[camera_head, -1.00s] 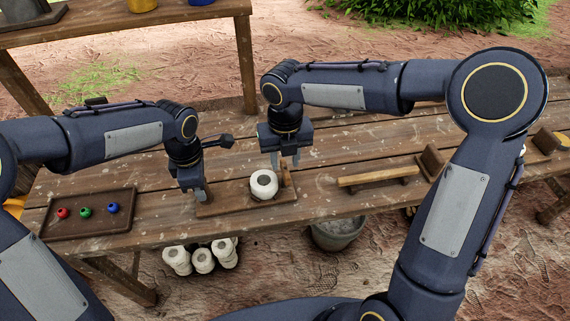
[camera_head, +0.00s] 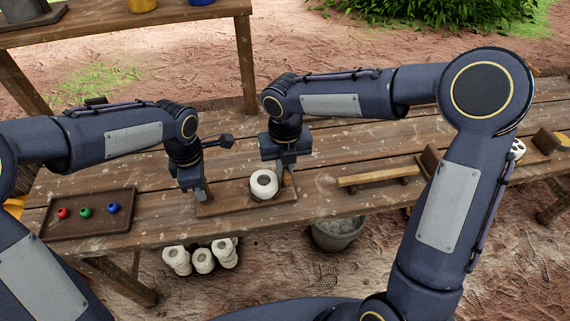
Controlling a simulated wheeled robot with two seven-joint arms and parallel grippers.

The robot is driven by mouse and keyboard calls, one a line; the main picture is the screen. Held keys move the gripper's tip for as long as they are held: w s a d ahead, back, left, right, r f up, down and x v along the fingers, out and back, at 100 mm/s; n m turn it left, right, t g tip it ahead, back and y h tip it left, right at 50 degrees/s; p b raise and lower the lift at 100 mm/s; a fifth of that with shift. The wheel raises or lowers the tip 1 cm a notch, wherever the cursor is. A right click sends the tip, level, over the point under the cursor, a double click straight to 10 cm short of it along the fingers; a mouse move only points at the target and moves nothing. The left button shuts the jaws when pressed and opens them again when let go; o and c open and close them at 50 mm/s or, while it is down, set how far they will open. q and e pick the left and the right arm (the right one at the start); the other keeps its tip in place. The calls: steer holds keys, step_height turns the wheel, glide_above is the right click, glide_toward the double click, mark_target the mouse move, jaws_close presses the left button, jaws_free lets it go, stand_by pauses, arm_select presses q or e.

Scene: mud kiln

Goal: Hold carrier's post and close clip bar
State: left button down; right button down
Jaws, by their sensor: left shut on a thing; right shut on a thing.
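The carrier (camera_head: 230,200) is a flat wooden board on the bench with a white ring-shaped roll (camera_head: 264,184) standing on it. My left gripper (camera_head: 201,195) is at the carrier's left end, pointing down and shut on the post, which its fingers hide. My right gripper (camera_head: 287,172) is lowered just behind and right of the white roll, at the carrier's right end. It is shut on the small brown clip bar (camera_head: 288,181), mostly hidden by the fingers. Whether the bar touches the roll cannot be told.
A wooden tray (camera_head: 78,231) with red, green and blue balls lies at the left. A raised wooden bar (camera_head: 378,179) lies right of the carrier. Several white rolls (camera_head: 203,261) and a grey bucket (camera_head: 338,234) are below the bench's front edge.

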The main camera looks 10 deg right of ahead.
steer(key=shift+m, duration=0.3)
steer(key=m, duration=0.3)
steer(key=shift+m, duration=0.4)
steer(key=m, duration=0.9)
steer(key=shift+m, duration=1.9)
steer(key=c, duration=1.4)
jaws_free()
steer(key=shift+c, duration=0.2)
